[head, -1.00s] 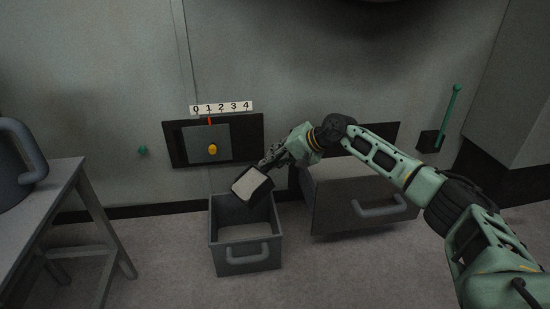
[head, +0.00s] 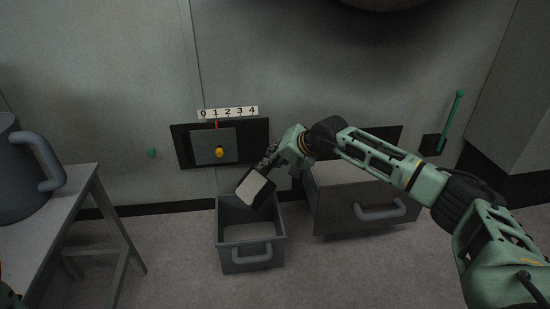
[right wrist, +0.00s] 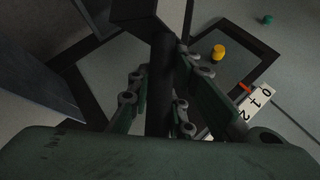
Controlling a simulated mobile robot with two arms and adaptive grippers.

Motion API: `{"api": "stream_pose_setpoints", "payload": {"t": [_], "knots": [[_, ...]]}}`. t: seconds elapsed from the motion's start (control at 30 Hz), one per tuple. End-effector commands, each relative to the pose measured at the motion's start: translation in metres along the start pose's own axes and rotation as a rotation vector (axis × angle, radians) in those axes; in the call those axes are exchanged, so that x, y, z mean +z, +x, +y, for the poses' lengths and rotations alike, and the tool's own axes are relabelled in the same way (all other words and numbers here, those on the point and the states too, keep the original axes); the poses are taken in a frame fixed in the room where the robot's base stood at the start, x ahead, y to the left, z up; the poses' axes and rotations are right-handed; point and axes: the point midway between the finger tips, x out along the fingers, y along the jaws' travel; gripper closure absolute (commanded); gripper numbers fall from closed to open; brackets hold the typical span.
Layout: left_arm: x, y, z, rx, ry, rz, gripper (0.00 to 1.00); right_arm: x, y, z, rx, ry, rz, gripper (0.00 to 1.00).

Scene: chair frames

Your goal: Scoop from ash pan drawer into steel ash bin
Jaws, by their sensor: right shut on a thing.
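My right gripper (head: 272,157) is shut on the handle of a dark scoop (head: 256,188) with a pale load, probably ash. In the right wrist view, the gripper (right wrist: 160,88) has its fingers on both sides of the dark handle (right wrist: 160,70). The scoop hangs tilted over the back of an open grey box (head: 251,256) on the floor, which looks like the steel ash bin; its inside bottom is pale. Right of it, a wider drawer (head: 335,212) with a grey handle, seemingly the ash pan drawer, stands out from the wall; my arm partly covers it. My left gripper is not visible.
A slide plate with a yellow knob (head: 219,152) and number scale (head: 229,112) sits on the wall behind the scoop. A grey vessel (head: 22,180) stands on a bench (head: 72,195) at left. A green lever (head: 451,120) is at right. Floor in front is clear.

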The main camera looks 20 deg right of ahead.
Motion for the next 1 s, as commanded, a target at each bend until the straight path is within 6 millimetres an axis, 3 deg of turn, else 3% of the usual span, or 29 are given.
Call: {"api": "stream_pose_setpoints", "payload": {"t": [0.27, 1.0], "knots": [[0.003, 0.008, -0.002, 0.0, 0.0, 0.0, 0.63, 0.006, -0.006, -0.015, 0.036, -0.066, 0.048, 1.0], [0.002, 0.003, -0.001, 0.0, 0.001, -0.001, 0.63, 0.029, -0.013, -0.042, 0.138, -0.234, 0.173, 1.0]]}}
